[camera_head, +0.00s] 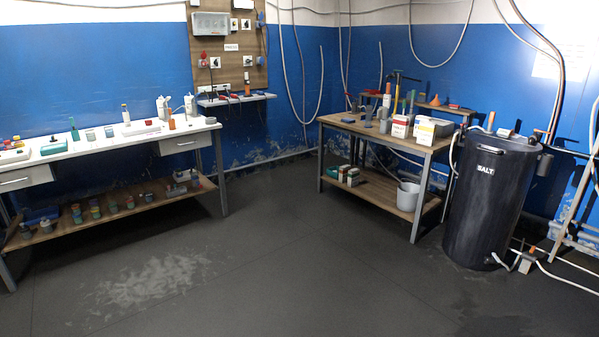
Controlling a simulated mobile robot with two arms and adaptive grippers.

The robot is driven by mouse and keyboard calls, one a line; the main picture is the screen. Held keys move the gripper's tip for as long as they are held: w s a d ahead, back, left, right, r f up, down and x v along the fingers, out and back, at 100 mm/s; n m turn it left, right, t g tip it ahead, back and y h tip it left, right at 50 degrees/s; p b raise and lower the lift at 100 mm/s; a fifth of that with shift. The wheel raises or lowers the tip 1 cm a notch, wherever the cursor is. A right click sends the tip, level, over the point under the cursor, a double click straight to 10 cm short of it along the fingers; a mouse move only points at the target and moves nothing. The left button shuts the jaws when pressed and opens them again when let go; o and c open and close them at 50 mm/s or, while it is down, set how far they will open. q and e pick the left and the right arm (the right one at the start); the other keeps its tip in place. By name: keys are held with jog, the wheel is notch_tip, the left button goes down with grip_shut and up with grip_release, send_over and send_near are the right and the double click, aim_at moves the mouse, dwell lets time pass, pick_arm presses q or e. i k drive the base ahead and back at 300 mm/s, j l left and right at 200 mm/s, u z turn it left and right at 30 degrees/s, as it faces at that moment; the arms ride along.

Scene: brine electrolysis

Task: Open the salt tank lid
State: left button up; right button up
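The salt tank (487,195) is a tall dark cylinder with a white "SALT" label, standing on the floor at the right of the head view. Its dark lid (503,140) lies on the top and looks shut. Small items, one of them orange, sit at the lid's edges. Neither of my grippers shows in the view, so I cannot see their state. The far side of the tank is hidden.
A wooden workbench (345,125) with boxes and tools stands close to the tank's left. A white bench (95,146) is at the left. Hoses and a valve (526,262) lie by the tank's foot. The middle floor (290,260) is clear.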

aim_at(484, 145)
jog(key=i+u, duration=0.15)
jog(key=i, duration=1.95)
jog(key=i+j+z, duration=0.15)
jog(key=i+z, duration=0.35)
jog(key=i, duration=0.15)
jog(key=i+j+z, duration=1.45)
jog(key=j, duration=0.45)
jog(key=i, duration=0.05)
